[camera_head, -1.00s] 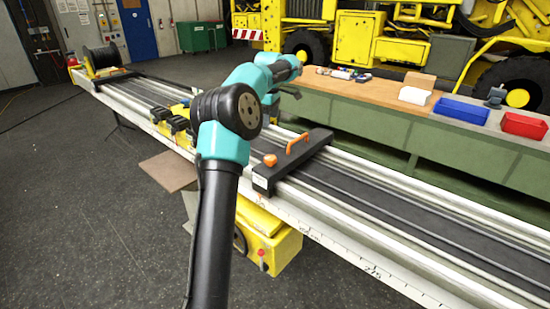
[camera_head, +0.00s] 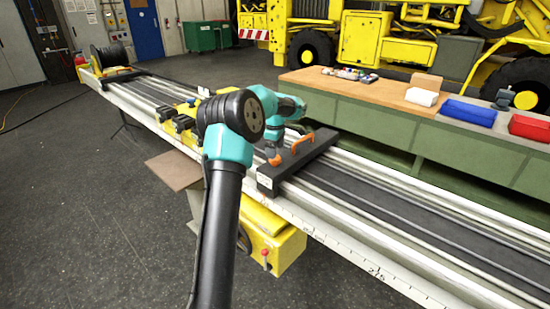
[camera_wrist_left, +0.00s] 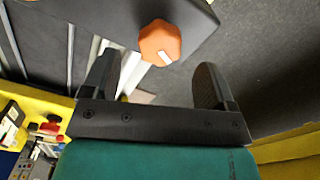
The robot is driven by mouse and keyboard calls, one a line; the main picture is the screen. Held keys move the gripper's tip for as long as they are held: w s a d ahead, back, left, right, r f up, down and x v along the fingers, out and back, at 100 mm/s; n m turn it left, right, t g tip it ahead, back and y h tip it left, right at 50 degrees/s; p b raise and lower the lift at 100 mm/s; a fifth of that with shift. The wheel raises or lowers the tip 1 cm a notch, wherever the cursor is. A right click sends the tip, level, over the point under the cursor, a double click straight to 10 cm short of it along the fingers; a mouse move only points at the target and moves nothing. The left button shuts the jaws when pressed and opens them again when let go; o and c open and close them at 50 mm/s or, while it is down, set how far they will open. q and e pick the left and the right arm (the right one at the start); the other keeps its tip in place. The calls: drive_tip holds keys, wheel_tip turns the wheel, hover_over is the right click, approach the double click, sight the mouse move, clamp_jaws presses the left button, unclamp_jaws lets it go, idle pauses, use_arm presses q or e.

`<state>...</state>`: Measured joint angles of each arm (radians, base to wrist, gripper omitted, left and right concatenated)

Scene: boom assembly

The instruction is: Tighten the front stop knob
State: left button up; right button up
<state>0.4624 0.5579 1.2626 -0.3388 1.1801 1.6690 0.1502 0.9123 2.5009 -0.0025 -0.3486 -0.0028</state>
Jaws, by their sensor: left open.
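The front stop is a black crossbar (camera_head: 300,165) lying across the rails, with an orange handle on top (camera_head: 303,143). Its orange knob (camera_head: 274,161) is at the near end. In the left wrist view the knob (camera_wrist_left: 160,42) is orange and faceted with a white mark, on the edge of the black plate (camera_wrist_left: 120,15). My left gripper (camera_wrist_left: 157,82) is open, its two dark fingers apart. The knob lies between and just beyond the fingertips, and I see no contact. My right gripper is not in view.
The long rail beam (camera_head: 400,240) runs diagonally across the view. A yellow box (camera_head: 268,240) hangs under it. Behind stands a green workbench (camera_head: 375,130) with a blue bin (camera_head: 468,112) and a red bin (camera_head: 528,127). A cable reel (camera_head: 108,55) is at the far left.

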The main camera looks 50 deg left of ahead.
sight(275, 162)
use_arm(q)
drive_tip(key=shift+f, duration=2)
drive_tip(key=shift+c, duration=0.3)
drive_tip(key=c, duration=0.9)
drive_tip(key=shift+o, duration=0.2)
